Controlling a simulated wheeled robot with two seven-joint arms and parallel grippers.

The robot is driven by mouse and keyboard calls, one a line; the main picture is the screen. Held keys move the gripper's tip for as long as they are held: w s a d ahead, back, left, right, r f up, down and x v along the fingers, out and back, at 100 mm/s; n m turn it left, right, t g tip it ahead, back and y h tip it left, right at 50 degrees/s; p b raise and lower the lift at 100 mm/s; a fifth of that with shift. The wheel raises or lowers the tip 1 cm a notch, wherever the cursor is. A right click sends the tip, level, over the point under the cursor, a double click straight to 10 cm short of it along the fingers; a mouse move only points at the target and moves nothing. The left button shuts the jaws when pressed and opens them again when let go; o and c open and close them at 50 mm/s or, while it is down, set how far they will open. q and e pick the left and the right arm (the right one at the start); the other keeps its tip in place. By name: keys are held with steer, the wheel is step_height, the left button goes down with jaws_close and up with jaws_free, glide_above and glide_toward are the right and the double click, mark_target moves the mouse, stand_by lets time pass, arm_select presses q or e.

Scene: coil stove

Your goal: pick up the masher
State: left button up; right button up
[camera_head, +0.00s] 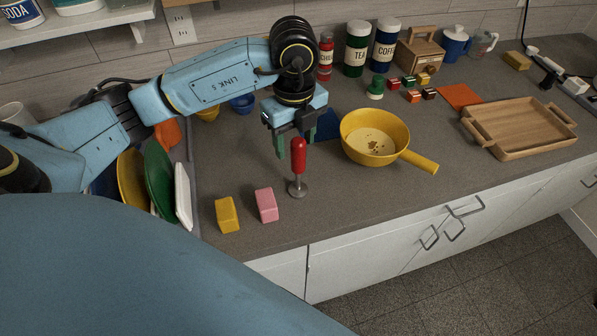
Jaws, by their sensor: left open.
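The masher (298,157) stands upright on the grey counter, with a red handle on top and a round grey metal foot below. My left gripper (294,144) points down at the top of the red handle. Its fingers are open, one showing just left of the handle and the other behind and to the right of its top. I cannot tell whether the handle is between the fingers or just in front of them. My right gripper is not in view.
A yellow pan (372,138) stands right of the masher. A pink block (266,205) and a yellow block (227,215) lie near the front edge. Plates (158,178) stand at the left. A wooden tray (520,128) lies at the right. Canisters (357,48) line the back.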

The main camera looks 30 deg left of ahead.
mark_target(298, 157)
arm_select(q)
steer(key=shift+d+f, duration=0.15)
steer(key=shift+f, duration=0.75)
steer(key=f, duration=0.2)
steer(key=shift+w+d+f+p, duration=0.1)
steer(key=shift+w+f+p, duration=0.15)
steer(key=shift+f+p, duration=0.1)
steer(key=shift+f, duration=0.4)
steer(key=c, duration=1.1)
steer(key=shift+o, duration=0.2)
step_height(298, 157, up, 10)
steer(key=shift+r, duration=0.1)
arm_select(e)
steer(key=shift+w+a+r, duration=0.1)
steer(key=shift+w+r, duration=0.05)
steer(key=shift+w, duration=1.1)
arm_select(q)
steer(key=shift+b, duration=0.3)
